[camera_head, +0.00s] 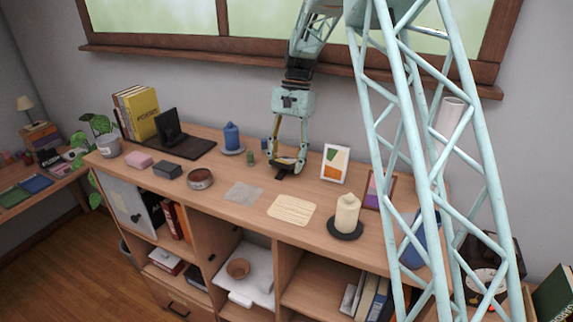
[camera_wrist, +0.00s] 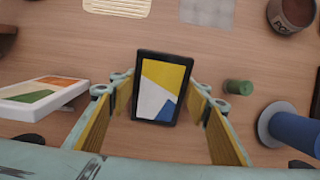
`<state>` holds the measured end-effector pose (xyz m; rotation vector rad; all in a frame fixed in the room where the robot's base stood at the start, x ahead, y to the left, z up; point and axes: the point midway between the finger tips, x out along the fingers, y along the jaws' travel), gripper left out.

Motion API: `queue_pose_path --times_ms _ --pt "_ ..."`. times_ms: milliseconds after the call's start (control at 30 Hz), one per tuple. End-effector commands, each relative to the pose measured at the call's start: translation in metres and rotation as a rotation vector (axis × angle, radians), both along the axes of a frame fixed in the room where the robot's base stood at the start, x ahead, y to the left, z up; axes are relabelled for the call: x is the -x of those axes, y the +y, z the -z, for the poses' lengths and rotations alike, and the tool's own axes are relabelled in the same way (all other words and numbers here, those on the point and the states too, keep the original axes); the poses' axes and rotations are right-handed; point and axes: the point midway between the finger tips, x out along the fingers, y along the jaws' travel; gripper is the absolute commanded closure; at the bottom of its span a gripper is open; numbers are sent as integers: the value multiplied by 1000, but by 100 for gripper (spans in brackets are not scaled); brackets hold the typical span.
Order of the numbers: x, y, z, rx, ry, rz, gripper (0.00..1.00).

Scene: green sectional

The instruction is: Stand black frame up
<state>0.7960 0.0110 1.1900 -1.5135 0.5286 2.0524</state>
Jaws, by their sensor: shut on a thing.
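The black frame (camera_wrist: 162,88) holds a yellow, white and blue picture, and its face is turned toward the wrist camera. It sits between the two fingers of my gripper (camera_wrist: 162,95), which is shut on it. In the head view my gripper (camera_head: 287,163) points down at the back of the desk. The frame (camera_head: 283,173) is small there and partly hidden by the fingers. It looks low and leaning back rather than upright; I cannot tell whether it touches the desktop.
A white frame (camera_head: 335,163) stands right of my gripper. A cream candle (camera_head: 347,213) and a beige mat (camera_head: 291,210) are in front. Some desktop between them is bare.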

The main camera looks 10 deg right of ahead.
Motion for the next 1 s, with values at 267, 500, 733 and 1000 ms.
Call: queue_pose_path --times_ms 267,500,733,1000 --pt "0 0 -7 0 0 0 70" --pt "0 0 -19 0 0 0 70" --pt "0 0 -30 0 -1 0 70" --pt "0 0 -43 0 -1 0 70"
